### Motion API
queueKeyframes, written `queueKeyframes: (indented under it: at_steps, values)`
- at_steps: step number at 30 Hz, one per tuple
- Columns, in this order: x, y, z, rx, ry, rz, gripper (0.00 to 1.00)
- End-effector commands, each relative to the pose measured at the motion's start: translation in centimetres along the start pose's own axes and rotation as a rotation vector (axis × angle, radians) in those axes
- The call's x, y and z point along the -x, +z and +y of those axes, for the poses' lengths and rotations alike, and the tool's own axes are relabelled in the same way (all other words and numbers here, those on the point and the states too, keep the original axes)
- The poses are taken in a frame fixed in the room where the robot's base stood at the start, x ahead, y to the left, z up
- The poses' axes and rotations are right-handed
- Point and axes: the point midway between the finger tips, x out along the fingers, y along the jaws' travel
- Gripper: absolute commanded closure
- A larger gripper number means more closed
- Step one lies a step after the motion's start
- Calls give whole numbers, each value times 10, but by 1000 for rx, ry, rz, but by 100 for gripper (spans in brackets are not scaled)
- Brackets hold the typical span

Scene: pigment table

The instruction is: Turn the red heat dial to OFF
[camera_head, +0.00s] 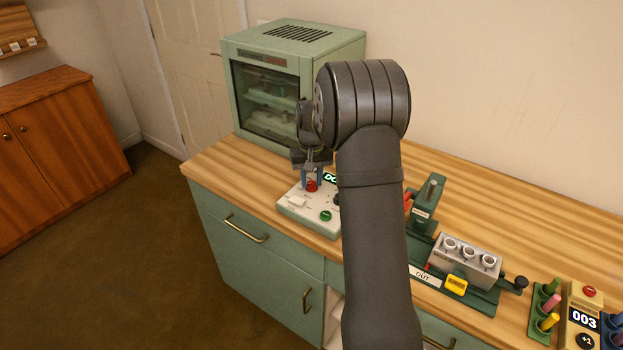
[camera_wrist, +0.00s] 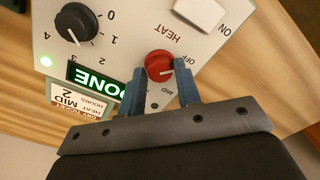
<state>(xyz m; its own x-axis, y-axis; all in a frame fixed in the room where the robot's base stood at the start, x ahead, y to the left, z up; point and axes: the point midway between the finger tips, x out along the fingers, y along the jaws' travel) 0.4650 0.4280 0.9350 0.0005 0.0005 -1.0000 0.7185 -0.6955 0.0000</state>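The red heat dial (camera_wrist: 159,65) is on the white control panel (camera_wrist: 115,45), below the HEAT lettering in the wrist view. It also shows in the head view (camera_head: 311,187), under my gripper (camera_head: 312,177). In the wrist view, the two blue-grey fingers of my gripper (camera_wrist: 160,72) stand on either side of the dial and appear to press against it.
A black timer knob (camera_wrist: 76,23), a white rocker switch (camera_wrist: 200,12) and a lit DONE display (camera_wrist: 95,78) share the panel. A green oven (camera_head: 275,75) stands behind it. A press and a metal block (camera_head: 465,257) stand to the right on the wooden counter.

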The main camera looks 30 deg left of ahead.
Motion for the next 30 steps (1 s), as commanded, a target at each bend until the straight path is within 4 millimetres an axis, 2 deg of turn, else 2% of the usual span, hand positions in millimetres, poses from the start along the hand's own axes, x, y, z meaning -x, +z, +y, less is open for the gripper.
queueKeyframes:
  at_steps: [1,2,10,14,20,30]
  values:
    - [0,0,0,0,0,1,59]
    - [0,0,0,0,0,0,53]
    - [0,0,0,-1,0,0,52]
    - [7,0,0,-1,0,1,52]
    - [44,-1,0,-1,0,5,52]
    - [127,0,0,-1,0,3,52]
